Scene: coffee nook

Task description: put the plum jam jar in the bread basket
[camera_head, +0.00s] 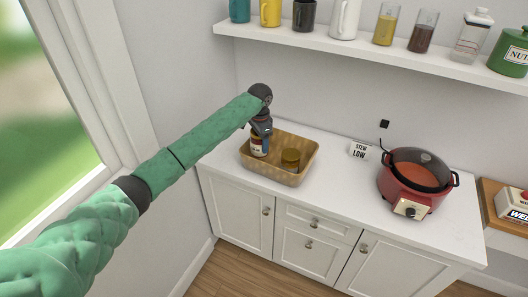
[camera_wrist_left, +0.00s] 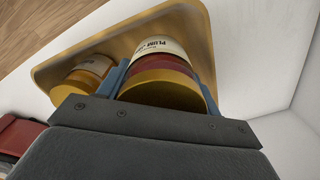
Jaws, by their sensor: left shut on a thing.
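The plum jam jar (camera_head: 259,146) has a white label, dark red contents and a gold lid. It is inside the bread basket (camera_head: 270,175), at its left end. My left gripper (camera_head: 261,131) comes from above and is shut on the jar. In the left wrist view the blue fingers flank the plum jam jar (camera_wrist_left: 163,68), whose label reads "PLUM". I cannot tell whether the jar touches the basket floor. The tan basket also shows in the left wrist view (camera_wrist_left: 120,45). My right gripper is not in view.
A second jar with a gold lid (camera_head: 291,158) stands in the basket, right of the plum jar. A red slow cooker (camera_head: 410,192) and a small sign (camera_head: 359,150) are on the white counter (camera_head: 335,185). A shelf (camera_head: 340,48) with mugs and jars runs above.

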